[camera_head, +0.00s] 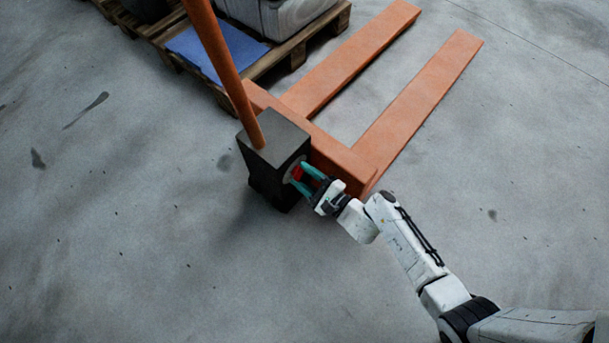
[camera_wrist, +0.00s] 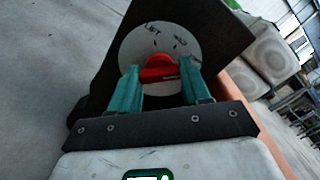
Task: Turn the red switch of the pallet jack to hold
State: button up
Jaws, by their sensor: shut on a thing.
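The red switch (camera_head: 297,173) sits on the side of the pallet jack's black housing (camera_head: 272,150). In the wrist view the red switch (camera_wrist: 158,66) is at the middle of a round pale dial (camera_wrist: 135,48). The dial has dark markings; one looks like LIFT at its top and another like HOLD to the right of it. Which marking the switch points at is unclear. My gripper (camera_head: 307,179) reaches in from the right, and its two teal fingers are shut on the switch. In the wrist view my gripper (camera_wrist: 160,78) has one finger on each side of it, partly hiding the lower dial.
The jack's orange handle (camera_head: 222,68) rises from the housing, and its orange forks (camera_head: 415,105) extend to the upper right. A wooden pallet (camera_head: 297,47) with a blue sheet (camera_head: 216,52) and grey load stands behind. The grey floor in front and left is clear.

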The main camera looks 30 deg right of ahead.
jog(key=shift+f+n+b, duration=0.1)
jog(key=shift+n+b, duration=2.35)
jog(key=shift+n, duration=1.95)
jog(key=o, duration=1.1)
jog(key=shift+c, duration=0.2)
jog(key=p+v, duration=0.2)
jog(key=v, duration=0.9)
jog(key=shift+w+a, duration=0.1)
